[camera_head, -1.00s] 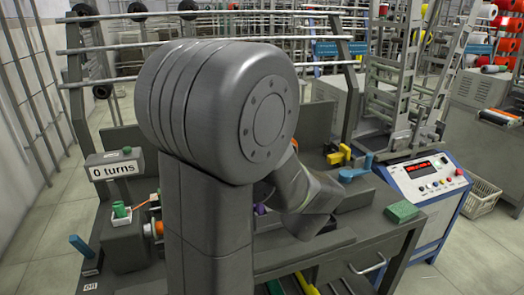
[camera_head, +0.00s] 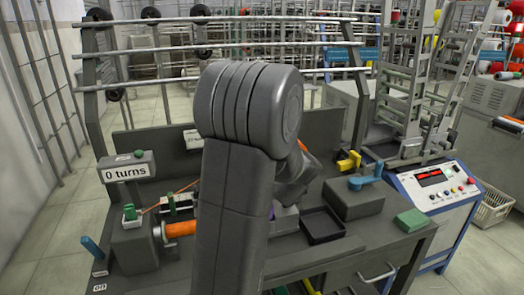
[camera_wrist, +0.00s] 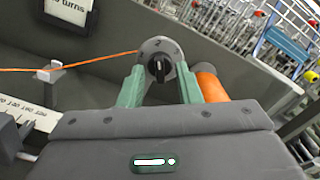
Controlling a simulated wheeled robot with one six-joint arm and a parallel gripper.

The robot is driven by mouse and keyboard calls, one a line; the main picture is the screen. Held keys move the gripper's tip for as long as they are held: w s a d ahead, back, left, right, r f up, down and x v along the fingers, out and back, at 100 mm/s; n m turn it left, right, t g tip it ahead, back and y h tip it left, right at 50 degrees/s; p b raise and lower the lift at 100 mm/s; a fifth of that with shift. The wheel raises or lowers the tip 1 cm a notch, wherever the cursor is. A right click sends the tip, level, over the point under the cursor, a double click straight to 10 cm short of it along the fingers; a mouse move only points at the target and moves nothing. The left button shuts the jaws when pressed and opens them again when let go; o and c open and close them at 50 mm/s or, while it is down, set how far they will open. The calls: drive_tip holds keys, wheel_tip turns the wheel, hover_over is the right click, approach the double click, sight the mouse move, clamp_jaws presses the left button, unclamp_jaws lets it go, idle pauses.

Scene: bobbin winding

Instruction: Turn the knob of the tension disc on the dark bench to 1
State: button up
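In the wrist view the tension disc (camera_wrist: 153,47) is a grey round plate with small dark marks. Its black knob (camera_wrist: 158,69) stands at the centre with a pale pointer line. The number it points to is too small to read. My gripper (camera_wrist: 160,84) is open, its two green fingers apart with the knob seen between them. I cannot tell if either finger touches it. An orange thread runs from the left to the disc. In the head view my arm hides the disc and fingertips. The dark bench (camera_head: 290,262) spans the lower part.
An orange cylinder (camera_wrist: 212,87) is close beside the right finger. A "0 turns" display (camera_head: 127,171) stands at the bench's left.

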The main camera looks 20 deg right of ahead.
clamp_jaws()
drive_tip(key=shift+f+n+b, duration=0.2)
drive_tip(key=shift+n+b, duration=0.1)
drive_tip(key=shift+b, duration=0.55)
drive_tip(key=n+b, duration=1.1)
drive_tip(key=b, duration=0.7)
drive_tip(key=shift+r+n+b, duration=0.1)
drive_tip(key=shift+n+b, duration=0.2)
drive_tip(key=shift+b, duration=0.1)
